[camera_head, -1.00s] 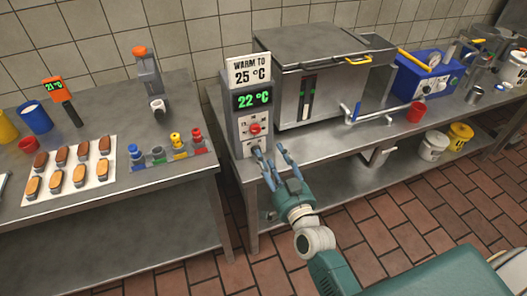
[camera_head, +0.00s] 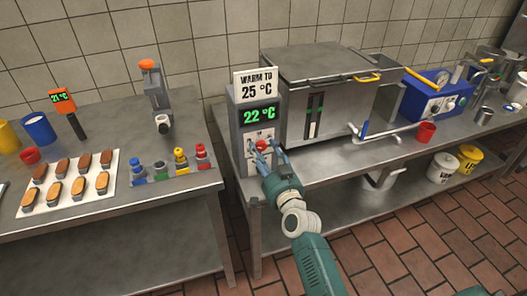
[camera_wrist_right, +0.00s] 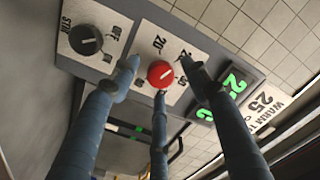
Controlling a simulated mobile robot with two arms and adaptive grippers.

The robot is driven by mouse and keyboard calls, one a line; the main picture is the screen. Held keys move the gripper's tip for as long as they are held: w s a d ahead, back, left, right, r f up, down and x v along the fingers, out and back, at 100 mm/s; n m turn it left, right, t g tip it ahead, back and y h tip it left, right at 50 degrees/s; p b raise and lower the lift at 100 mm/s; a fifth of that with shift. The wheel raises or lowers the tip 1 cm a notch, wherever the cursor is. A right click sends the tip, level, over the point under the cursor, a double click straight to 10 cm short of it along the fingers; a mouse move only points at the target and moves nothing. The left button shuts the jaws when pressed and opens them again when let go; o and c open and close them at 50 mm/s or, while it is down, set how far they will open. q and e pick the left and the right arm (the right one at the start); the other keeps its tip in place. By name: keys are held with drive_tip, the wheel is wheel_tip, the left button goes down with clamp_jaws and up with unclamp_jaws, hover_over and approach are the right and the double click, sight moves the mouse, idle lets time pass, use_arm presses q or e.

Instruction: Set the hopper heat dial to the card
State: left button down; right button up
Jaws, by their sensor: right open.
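The red heat dial (camera_wrist_right: 160,74) sits on a white scale plate with a white pointer line; in the head view the dial (camera_head: 262,145) is partly hidden by my fingers. The card (camera_head: 256,84) above reads "WARM TO 25 °C". The green display (camera_head: 260,115) below it reads 22 °C. My right gripper (camera_head: 265,151) is open, its three blue fingers spread around the dial. The wrist view shows the right gripper (camera_wrist_right: 160,77) with fingertips on different sides of the dial; I cannot tell whether they touch it. My left gripper is not in view.
A black stir knob (camera_wrist_right: 86,40) is beside the heat dial on the same panel. The steel hopper (camera_head: 318,80) stands right of the control box. A left table holds a tray of sandwich biscuits (camera_head: 112,190) and coloured-capped bottles (camera_head: 180,160). A gap separates the tables.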

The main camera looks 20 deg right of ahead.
drive_tip(key=shift+w, duration=0.25)
drive_tip(key=c, duration=1.2)
drive_tip(key=shift+o, duration=0.2)
drive_tip(key=shift+f+m, duration=0.1)
drive_tip(key=shift+m, duration=0.6)
drive_tip(key=o, duration=1.2)
drive_tip(key=shift+c, duration=0.2)
drive_tip(key=s, duration=1.2)
drive_tip(key=shift+d, duration=0.15)
